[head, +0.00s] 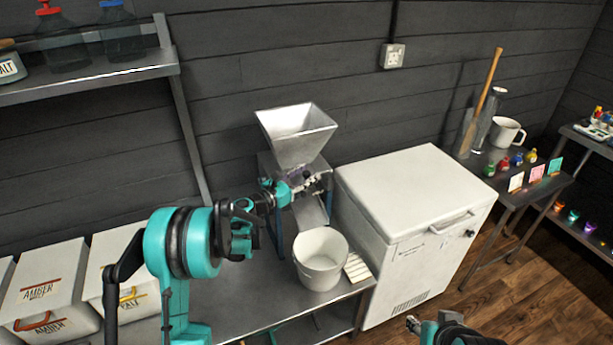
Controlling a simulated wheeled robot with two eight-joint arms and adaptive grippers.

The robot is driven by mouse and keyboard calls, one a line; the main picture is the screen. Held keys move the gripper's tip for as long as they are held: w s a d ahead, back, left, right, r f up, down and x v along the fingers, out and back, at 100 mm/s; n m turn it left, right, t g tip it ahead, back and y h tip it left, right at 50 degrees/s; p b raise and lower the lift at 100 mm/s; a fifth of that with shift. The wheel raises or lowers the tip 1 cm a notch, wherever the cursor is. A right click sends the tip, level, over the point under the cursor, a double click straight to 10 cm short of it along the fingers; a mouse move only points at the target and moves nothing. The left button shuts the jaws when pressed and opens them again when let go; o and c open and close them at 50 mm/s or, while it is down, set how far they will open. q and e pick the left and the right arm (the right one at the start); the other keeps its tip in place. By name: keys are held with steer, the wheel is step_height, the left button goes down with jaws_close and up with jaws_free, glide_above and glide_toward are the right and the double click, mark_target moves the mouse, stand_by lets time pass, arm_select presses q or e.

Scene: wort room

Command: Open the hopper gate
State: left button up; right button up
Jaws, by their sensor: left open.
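The grain mill has a silver, funnel-shaped hopper (297,130) standing on the metal bench against the dark wall. My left gripper (311,183) is at the mill just below the hopper, in front of the mill body. It is open, and no object shows held in it. The hopper gate is too small and too much covered by the gripper to make out; I cannot tell whether the gripper touches it. A metal chute (312,210) slopes down under the mill. My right gripper (413,323) shows only in part at the bottom edge, away from the mill; its jaws are unclear.
A white bucket (321,281) stands on the bench (250,295) below the chute. A white chest freezer (410,190) stands close on the right. Bins labelled AMBER (45,280) are at the left. A shelf (90,78) hangs upper left. Wooden floor is open at lower right.

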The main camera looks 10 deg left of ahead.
arm_select(q)
jaws_close()
steer(key=s+d, duration=0.2)
steer(key=s, duration=0.1)
steer(key=shift+s+d, duration=0.25)
steer(key=shift+s, duration=0.05)
jaws_free()
